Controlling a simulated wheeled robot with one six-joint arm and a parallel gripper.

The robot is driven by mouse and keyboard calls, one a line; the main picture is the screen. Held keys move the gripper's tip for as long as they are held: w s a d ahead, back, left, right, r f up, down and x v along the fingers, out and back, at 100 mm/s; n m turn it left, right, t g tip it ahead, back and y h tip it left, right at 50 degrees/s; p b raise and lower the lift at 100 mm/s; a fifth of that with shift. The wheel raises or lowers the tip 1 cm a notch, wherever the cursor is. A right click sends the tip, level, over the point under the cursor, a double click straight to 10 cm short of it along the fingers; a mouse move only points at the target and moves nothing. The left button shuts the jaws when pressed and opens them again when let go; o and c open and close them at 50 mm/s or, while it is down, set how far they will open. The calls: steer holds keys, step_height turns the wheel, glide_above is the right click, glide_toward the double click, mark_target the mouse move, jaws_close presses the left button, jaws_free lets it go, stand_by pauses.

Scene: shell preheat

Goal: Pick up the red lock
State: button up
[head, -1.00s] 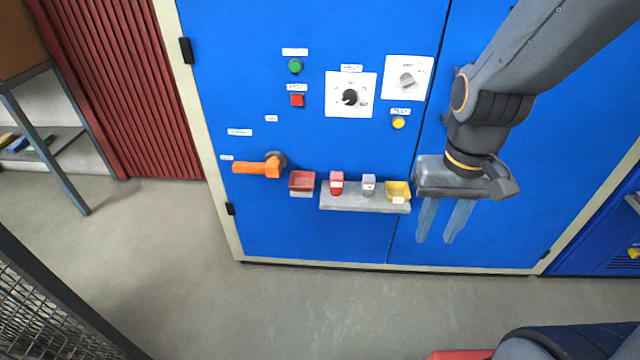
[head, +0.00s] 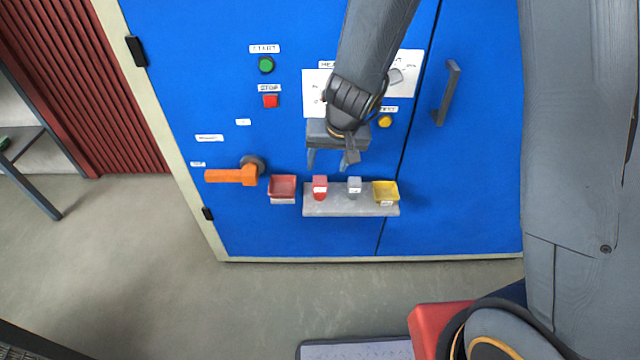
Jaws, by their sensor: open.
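The red lock (head: 320,187) stands on a small grey shelf (head: 350,209) on the front of the blue cabinet, towards the shelf's left end. A grey lock (head: 354,187) stands to its right on the same shelf. My gripper (head: 329,164) is open and empty, with its fingers pointing down. In the picture it is just above the two locks, and the left finger is close to the top of the red lock. I cannot tell the exact depth between the fingers and the locks.
A red bin (head: 282,187) is left of the shelf and a yellow bin (head: 386,192) is at its right end. An orange handle (head: 232,176) sticks out further left. A cabinet door handle (head: 446,93) is at the upper right. The floor in front is clear at left.

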steer(key=h, duration=0.2)
glide_toward(320, 180)
step_height(320, 180, down, 3)
steer(key=shift+t, duration=0.4)
steer(key=shift+b+x, duration=1.8)
steer(key=shift+x, duration=2.05)
steer(key=shift+w, duration=0.2)
steer(key=shift+c, duration=0.5)
steer(key=shift+r, duration=0.1)
steer(key=c, duration=1.1)
